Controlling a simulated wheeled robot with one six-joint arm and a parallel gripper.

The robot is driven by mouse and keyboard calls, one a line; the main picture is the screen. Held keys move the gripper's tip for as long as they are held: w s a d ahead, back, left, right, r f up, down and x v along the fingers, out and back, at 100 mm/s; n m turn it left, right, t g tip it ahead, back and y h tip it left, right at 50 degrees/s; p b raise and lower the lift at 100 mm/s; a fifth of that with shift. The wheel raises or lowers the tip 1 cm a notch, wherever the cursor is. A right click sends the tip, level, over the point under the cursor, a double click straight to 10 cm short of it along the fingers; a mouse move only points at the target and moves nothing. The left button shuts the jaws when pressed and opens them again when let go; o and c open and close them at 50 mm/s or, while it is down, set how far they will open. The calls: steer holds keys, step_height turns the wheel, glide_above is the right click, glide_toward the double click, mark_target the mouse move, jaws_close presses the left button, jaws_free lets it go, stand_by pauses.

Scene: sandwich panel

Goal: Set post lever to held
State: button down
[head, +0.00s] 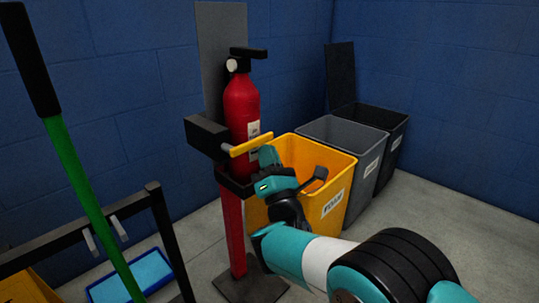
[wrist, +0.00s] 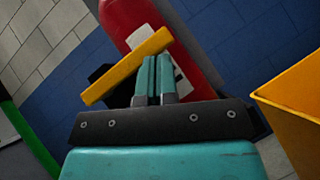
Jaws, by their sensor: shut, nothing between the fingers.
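The post lever is a yellow bar (head: 251,145) sticking out to the right from a black box (head: 207,138) on the post, across the front of a red fire extinguisher (head: 240,100). It tilts slightly up toward its right end. In the wrist view the lever (wrist: 112,80) runs diagonally, its upper right end just beyond my fingertips. My teal gripper (head: 268,156) is just below and right of the lever's free end. In the wrist view its fingers (wrist: 156,60) are together with nothing between them. I cannot tell whether they touch the lever.
The red post (head: 232,235) stands on a dark floor plate (head: 250,288). A yellow bin (head: 335,170), grey bin (head: 372,150) and black bin (head: 398,125) stand to the right, the yellow one close behind my gripper. A green-handled tool (head: 85,190) and black rack (head: 165,235) are left.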

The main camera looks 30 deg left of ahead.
steer(key=shift+r, duration=0.15)
stand_by(0.3)
steer(key=s+d+f+p, duration=0.1)
steer(key=d+f+p, duration=0.6)
steer(key=f+p, duration=0.2)
step_height(320, 180, down, 2)
steer(key=shift+s+f, duration=0.2)
steer(key=shift+s, duration=0.1)
stand_by(0.5)
stand_by(0.4)
